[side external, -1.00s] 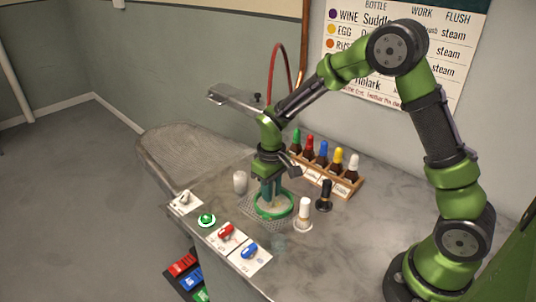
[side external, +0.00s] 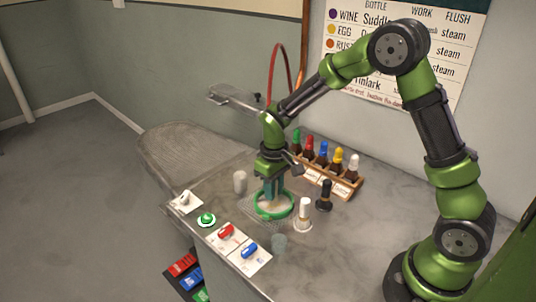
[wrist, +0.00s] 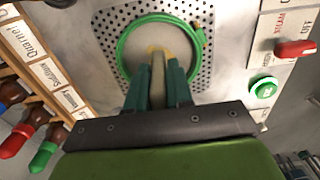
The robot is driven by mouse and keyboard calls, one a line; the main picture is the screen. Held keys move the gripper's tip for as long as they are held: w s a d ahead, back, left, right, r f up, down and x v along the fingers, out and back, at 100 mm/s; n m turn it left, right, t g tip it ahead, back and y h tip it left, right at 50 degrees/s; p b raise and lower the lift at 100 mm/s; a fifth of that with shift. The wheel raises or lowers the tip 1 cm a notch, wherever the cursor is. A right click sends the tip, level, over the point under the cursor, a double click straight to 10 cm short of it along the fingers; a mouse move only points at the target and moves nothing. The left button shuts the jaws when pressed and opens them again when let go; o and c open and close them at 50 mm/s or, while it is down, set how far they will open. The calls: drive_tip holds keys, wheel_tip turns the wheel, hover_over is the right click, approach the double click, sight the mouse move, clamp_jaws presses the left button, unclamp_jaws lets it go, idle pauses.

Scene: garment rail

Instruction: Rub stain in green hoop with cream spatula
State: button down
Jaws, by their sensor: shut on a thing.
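The green hoop (side external: 272,217) lies flat on the worktop and also shows in the wrist view (wrist: 122,50). It frames pale fabric with a yellowish stain (wrist: 151,49). My gripper (side external: 272,194) points down inside the hoop. In the wrist view its teal fingers (wrist: 158,88) are shut on the cream spatula (wrist: 157,78). The spatula's far end is over the stain; whether it touches the fabric I cannot tell. In the side view the fingers mostly hide the spatula and the stain.
A rack (side external: 345,190) of several coloured-cap bottles stands behind the hoop. A white-topped holder (side external: 304,212) and a black one (side external: 325,196) stand to its right, a pale cup (side external: 240,182) to its left. Red (side external: 226,231) and blue (side external: 250,251) switches and a green button (side external: 206,219) line the front.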

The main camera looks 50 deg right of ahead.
drive_tip(key=shift+a+r, duration=0.1)
drive_tip(key=shift+a, duration=0.4)
wheel_tip(320, 180, up, 6)
idle(0.5)
idle(0.4)
